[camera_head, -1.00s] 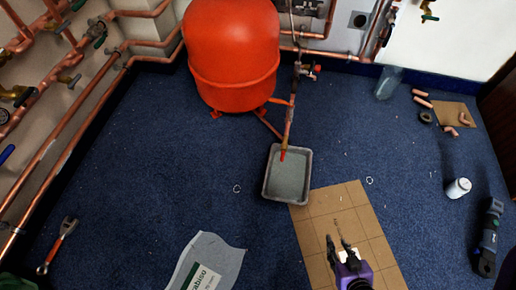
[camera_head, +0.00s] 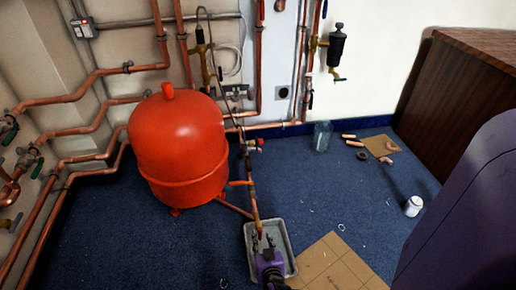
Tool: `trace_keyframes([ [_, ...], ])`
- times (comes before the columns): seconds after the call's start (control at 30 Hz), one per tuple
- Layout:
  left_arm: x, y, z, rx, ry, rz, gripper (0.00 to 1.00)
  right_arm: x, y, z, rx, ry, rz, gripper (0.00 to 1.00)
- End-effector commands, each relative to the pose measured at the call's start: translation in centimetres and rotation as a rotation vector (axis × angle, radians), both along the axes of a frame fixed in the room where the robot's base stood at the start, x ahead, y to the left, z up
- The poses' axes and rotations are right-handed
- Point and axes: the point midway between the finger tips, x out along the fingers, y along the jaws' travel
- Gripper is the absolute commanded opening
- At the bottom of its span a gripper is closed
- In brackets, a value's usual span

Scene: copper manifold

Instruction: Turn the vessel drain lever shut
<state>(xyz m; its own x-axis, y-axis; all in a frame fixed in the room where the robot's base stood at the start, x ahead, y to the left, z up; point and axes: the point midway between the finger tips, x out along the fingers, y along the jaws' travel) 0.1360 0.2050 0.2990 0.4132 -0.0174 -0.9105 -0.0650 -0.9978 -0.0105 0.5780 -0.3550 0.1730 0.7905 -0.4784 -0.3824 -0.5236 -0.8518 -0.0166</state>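The red vessel (camera_head: 180,148) stands on the blue floor left of centre. A copper pipe (camera_head: 250,190) runs down beside it on the right. A small valve with a red handle (camera_head: 260,142) sits high on this pipe; I cannot tell its lever's exact angle. The pipe's lower end has a red tip (camera_head: 261,229) over a grey tray (camera_head: 290,255). My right gripper (camera_head: 263,240) is in front of the tray, its two dark fingers apart with nothing visible between them. It overlaps the tray in view; contact cannot be told. My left gripper is out of view.
A cardboard sheet (camera_head: 335,262) lies right of the tray. A clear jar (camera_head: 322,136), copper offcuts (camera_head: 354,143) and a white can (camera_head: 413,206) are farther right. A brown cabinet (camera_head: 462,100) stands at the right. Copper pipes (camera_head: 90,78) line the left wall.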

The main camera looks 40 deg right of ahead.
Motion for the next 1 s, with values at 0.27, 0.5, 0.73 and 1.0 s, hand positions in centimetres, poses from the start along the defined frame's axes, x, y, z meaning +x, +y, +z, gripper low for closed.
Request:
trace_keyframes([
  [0.27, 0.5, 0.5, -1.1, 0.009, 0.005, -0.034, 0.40, 2.0, -1.2, -1.1, 0.001, 0.001, 0.001, 0.29],
  [0.5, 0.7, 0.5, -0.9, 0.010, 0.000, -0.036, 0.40, 2.2, -1.3, -1.0, 0.001, 0.001, 0.001, 0.29],
  [0.73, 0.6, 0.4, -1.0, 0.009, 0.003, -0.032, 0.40, 2.1, -1.3, -1.0, 0.001, 0.001, 0.001, 0.02],
  [1.0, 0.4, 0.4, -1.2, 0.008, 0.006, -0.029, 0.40, 2.1, -1.3, -1.0, 0.005, -0.002, 0.001, 0.00],
])
